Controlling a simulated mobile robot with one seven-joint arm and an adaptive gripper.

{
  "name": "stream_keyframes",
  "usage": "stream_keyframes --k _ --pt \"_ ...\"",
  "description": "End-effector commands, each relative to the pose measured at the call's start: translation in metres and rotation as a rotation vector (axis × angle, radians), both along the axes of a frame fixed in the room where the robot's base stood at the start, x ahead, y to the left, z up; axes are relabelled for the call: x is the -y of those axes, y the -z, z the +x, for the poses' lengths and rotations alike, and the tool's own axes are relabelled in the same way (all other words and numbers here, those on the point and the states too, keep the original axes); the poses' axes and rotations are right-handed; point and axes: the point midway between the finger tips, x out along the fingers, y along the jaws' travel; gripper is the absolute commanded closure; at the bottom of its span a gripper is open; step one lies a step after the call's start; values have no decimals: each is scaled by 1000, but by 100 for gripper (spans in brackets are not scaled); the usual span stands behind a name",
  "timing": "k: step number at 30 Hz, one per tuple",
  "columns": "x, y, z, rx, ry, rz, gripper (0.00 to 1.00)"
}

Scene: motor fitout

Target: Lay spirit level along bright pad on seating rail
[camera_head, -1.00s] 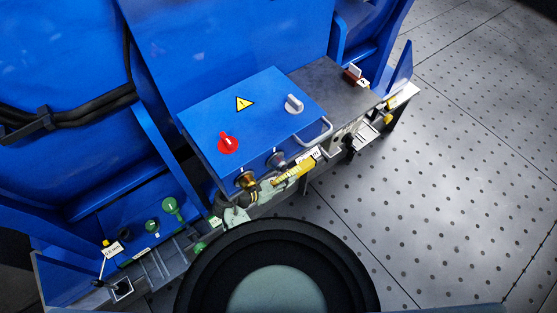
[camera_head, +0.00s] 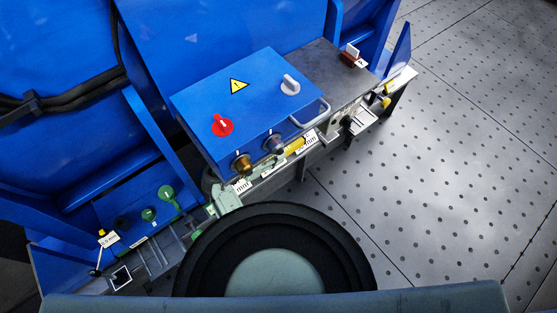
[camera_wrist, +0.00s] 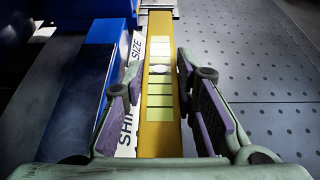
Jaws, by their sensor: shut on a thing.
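The spirit level is a yellow bar with pale rectangles and a whitish oval spot on top. In the wrist view the level (camera_wrist: 155,138) runs lengthwise away from me between the fingers of my gripper (camera_wrist: 163,105), which is shut on it. In the head view only a short yellow piece of the level (camera_head: 295,147) shows, below the blue box's handle. There my gripper (camera_head: 228,197) is mostly hidden behind my round arm link. The seating rail (camera_head: 267,175) shows as a pale strip along the front edge. I cannot make out the bright pad or whether the level touches the rail.
A blue box (camera_head: 250,105) with a red knob (camera_head: 222,125), a grey knob (camera_head: 290,85) and a metal handle (camera_head: 311,115) stands close above the level. A white "SHIM SIZE" label (camera_wrist: 128,118) lies left of it. Open floor (camera_head: 440,170) is to the right.

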Motion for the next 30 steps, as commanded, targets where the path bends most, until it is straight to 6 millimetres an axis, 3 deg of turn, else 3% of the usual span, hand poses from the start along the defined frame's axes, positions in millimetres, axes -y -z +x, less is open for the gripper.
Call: stream_keyframes --k 30 --pt "-58 30 81 3 0 2 100"
